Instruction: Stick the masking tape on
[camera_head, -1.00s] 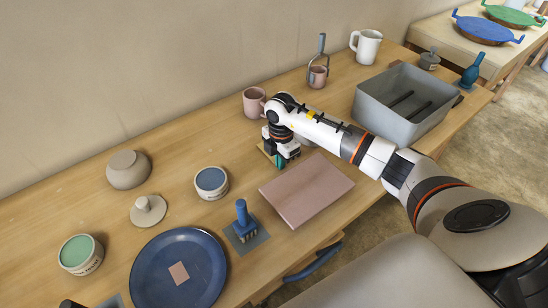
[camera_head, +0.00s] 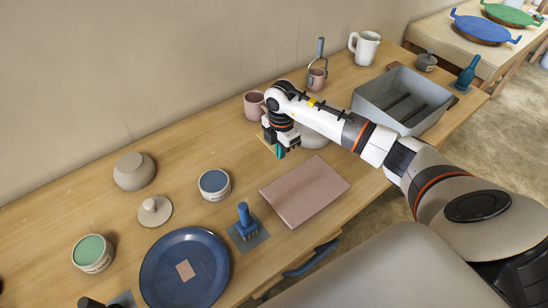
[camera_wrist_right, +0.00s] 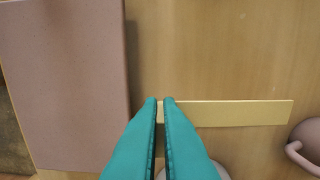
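A flat pale yellow strip, which looks like the masking tape (camera_wrist_right: 235,113), runs to the right from my right fingertips in the right wrist view. In the head view only a sliver of it (camera_head: 266,143) shows beside the gripper. My right gripper (camera_wrist_right: 160,102) has its teal fingers nearly together on the strip's left end. In the head view the right gripper (camera_head: 279,154) hangs over the table just beyond the pink board (camera_head: 305,190). The board also shows at the left of the right wrist view (camera_wrist_right: 60,80). My left gripper is not in view.
A pink mug (camera_head: 253,106) stands close behind the gripper. A grey bin (camera_head: 402,100) is to the right. A blue brush (camera_head: 244,215), blue plate (camera_head: 160,275), tubs (camera_head: 214,185) and a round pot (camera_head: 133,172) stand left. Bare wood lies between pot and mug.

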